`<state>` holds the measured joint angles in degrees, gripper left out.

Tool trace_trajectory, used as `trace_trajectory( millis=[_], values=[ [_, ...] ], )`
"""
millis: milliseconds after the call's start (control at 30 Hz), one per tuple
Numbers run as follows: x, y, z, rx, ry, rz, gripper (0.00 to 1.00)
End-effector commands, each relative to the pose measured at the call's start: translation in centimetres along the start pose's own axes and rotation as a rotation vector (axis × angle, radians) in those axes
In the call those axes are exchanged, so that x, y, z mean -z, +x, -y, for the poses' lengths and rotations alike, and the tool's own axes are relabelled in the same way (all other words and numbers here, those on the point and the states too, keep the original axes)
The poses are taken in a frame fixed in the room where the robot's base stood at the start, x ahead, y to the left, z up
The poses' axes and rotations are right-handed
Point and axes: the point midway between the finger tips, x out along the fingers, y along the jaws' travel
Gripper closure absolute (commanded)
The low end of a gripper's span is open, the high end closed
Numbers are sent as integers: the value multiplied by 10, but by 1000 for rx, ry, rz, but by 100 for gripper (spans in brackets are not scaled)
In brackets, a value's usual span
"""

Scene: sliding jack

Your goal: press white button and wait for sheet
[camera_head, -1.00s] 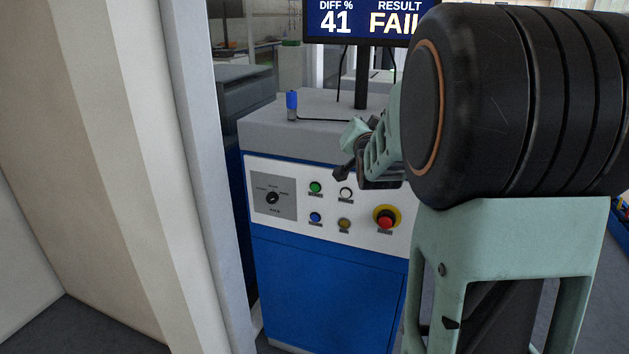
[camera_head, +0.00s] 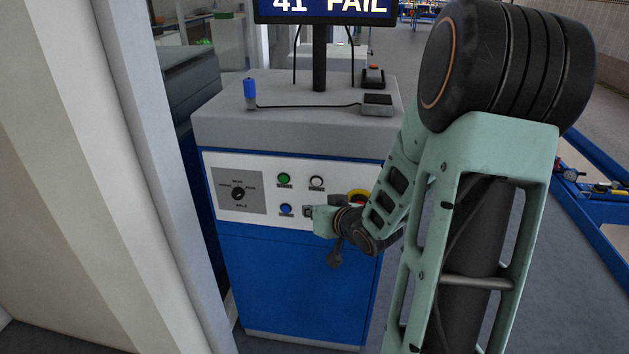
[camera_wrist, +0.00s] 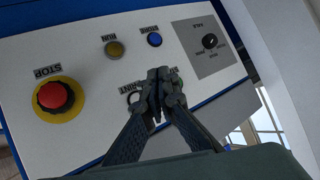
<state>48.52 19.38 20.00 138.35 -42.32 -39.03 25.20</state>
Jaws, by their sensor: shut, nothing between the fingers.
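The white button (camera_head: 316,183) shows in the head view on the white control panel (camera_head: 228,207), to the right of the green button (camera_head: 284,179). In the wrist view the panel appears upside down, and the white button (camera_wrist: 133,98) is partly covered by my gripper (camera_wrist: 160,76). My gripper's fingers are shut with nothing between them, and the tips appear just beside the white button. I cannot tell whether they touch the panel. In the head view the end of my arm is in front of the panel's lower right part. No sheet can be made out.
A monitor (camera_head: 325,9) above the cabinet reads 41 and FAIL. A pale wall stands at the left.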

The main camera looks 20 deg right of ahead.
Motion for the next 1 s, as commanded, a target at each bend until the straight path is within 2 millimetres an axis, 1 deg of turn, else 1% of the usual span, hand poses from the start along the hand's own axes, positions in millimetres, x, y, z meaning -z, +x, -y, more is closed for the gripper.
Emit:
trace_trajectory(
  millis=[267,433,567,800,1000],
  values=[
    [0,0,0,0,0,-1,100],
    [5,6,-4,0,0,-2,100],
    [12,17,-12,-1,0,-2,100],
    [31,41,-30,0,1,-3,100],
    [42,55,-40,0,1,-1,100]
  ],
)
